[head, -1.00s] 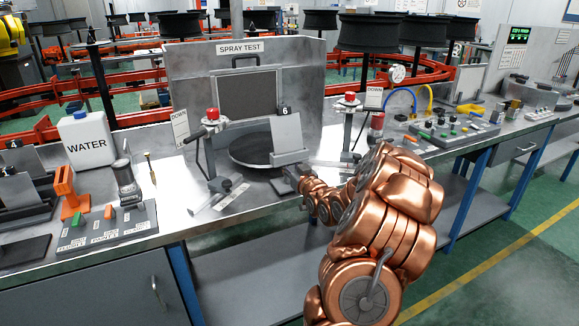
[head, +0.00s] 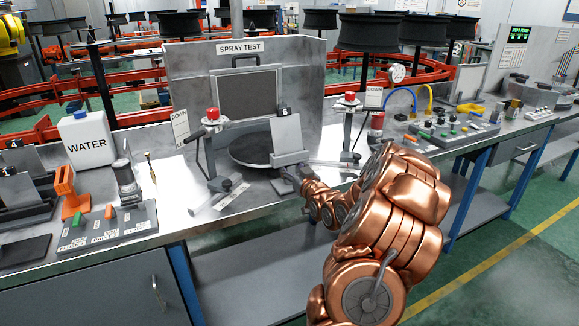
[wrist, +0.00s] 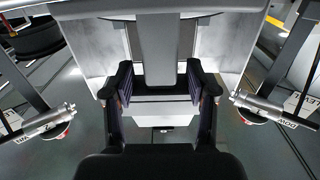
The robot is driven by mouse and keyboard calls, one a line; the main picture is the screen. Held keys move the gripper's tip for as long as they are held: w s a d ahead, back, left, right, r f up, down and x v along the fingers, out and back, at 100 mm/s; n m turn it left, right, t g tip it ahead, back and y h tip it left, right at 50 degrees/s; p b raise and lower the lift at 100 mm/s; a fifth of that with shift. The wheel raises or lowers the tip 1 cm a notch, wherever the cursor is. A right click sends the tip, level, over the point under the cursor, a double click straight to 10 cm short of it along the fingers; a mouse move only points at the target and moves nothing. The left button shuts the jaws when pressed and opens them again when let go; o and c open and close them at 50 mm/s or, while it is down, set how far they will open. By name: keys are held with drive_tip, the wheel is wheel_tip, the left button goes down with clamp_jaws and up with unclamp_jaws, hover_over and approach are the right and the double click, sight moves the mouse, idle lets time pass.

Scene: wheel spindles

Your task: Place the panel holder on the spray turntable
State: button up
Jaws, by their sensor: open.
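The panel holder (head: 287,137), a light grey plate with a black "6" tag, stands upright, leaning back slightly, at the right part of the spray turntable (head: 246,151). The turntable is a dark round disc in front of the spray test booth. The holder covers the disc's right side, and its exact seating there is hard to tell. My gripper (head: 288,180) is just in front of the holder's foot, low over the bench. In the wrist view my gripper (wrist: 160,90) has its two dark fingers apart, with the holder's grey stem (wrist: 160,48) showing between and beyond them.
Stands with red-topped sprayers flank the turntable, left (head: 212,116) and right (head: 350,100). The spray test booth (head: 300,70) rises behind. A water jug (head: 88,145) and a button panel (head: 105,228) are on the left. The bench's front edge runs beneath my arm.

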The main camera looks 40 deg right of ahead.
drive_tip(key=v, duration=0.6)
drive_tip(key=shift+b, duration=0.45)
drive_tip(key=shift+a+f, duration=0.1)
drive_tip(key=shift+a, duration=0.1)
